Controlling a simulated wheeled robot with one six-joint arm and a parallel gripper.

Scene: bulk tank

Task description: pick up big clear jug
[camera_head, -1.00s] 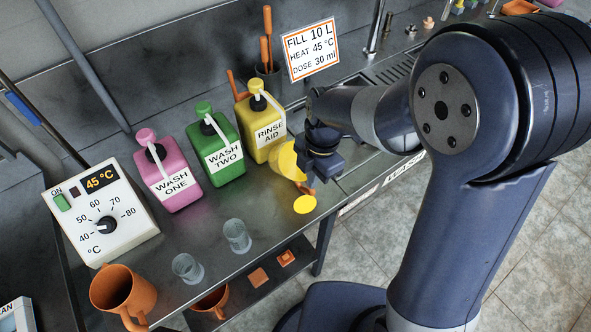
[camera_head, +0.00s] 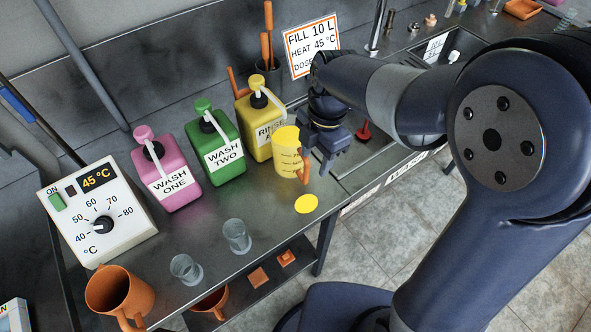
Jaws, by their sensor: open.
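A yellow-looking jug (camera_head: 286,151) with dark measuring marks and an orange handle stands upright on the steel counter, in front of the yellow RINSE AID bottle. I cannot tell whether it is clear with yellow contents. My gripper (camera_head: 318,165) is open, pointing down just right of this jug, close to its handle. I cannot tell whether it touches. Two small clear cups, one nearer (camera_head: 186,269) and one farther (camera_head: 237,236), stand at the counter's front. A large opaque orange jug (camera_head: 117,291) stands at the front left.
Pink WASH ONE (camera_head: 165,175) and green WASH TWO (camera_head: 216,148) bottles stand left of RINSE AID (camera_head: 262,125). A yellow disc (camera_head: 306,204) lies near the counter edge. A white dial box (camera_head: 97,215) is at left, a sink (camera_head: 452,50) at back right.

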